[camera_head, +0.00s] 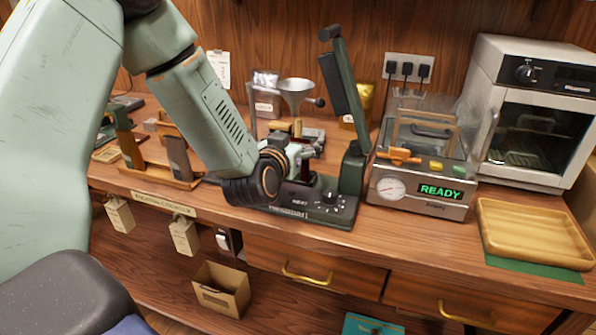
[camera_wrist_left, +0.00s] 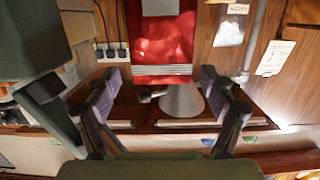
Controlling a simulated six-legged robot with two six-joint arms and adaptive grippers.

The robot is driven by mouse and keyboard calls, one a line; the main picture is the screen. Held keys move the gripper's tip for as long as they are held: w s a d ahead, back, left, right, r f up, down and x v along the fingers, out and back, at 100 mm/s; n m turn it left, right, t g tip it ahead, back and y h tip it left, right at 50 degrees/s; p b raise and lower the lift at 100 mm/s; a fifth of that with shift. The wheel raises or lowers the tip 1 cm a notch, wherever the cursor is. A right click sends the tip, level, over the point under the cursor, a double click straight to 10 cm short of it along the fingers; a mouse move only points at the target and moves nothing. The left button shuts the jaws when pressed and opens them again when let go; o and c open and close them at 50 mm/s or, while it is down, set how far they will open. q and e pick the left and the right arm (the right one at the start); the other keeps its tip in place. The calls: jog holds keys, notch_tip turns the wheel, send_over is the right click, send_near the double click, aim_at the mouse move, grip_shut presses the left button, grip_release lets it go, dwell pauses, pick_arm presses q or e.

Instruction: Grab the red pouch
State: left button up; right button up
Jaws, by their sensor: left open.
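The red pouch (camera_wrist_left: 164,35) fills the upper middle of the left wrist view, with a pale striped band along its lower edge and a pale label above. My left gripper (camera_wrist_left: 157,82) is open, one finger on each side of that band, with nothing visibly clamped. In the head view my left gripper (camera_head: 300,152) is partly hidden by its own wrist, in front of the green press. Only a dark red sliver, perhaps the pouch (camera_head: 305,168), shows there. My right gripper is not in view.
A metal funnel (camera_head: 296,88) stands close behind; it also shows in the left wrist view (camera_wrist_left: 181,101). The green press handle (camera_head: 345,90) rises to the right. The sealing machine (camera_head: 420,190) reads READY. A wooden tray (camera_head: 533,232) and white oven (camera_head: 530,110) stand further right.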

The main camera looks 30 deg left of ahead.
pick_arm(q)
jog(key=shift+w, duration=0.3)
jog(key=shift+a+f, duration=0.1)
jog(key=shift+a, duration=0.25)
jog(key=shift+d, duration=0.3)
jog(key=c, duration=0.6)
jog(key=shift+a, duration=0.2)
jog(key=c, duration=0.5)
jog(key=shift+d+r, duration=0.1)
jog(key=shift+r, duration=0.1)
notch_tip(320, 180, up, 9)
jog(key=shift+f+p, duration=0.15)
jog(key=shift+p, duration=1.05)
jog(key=shift+r, duration=0.45)
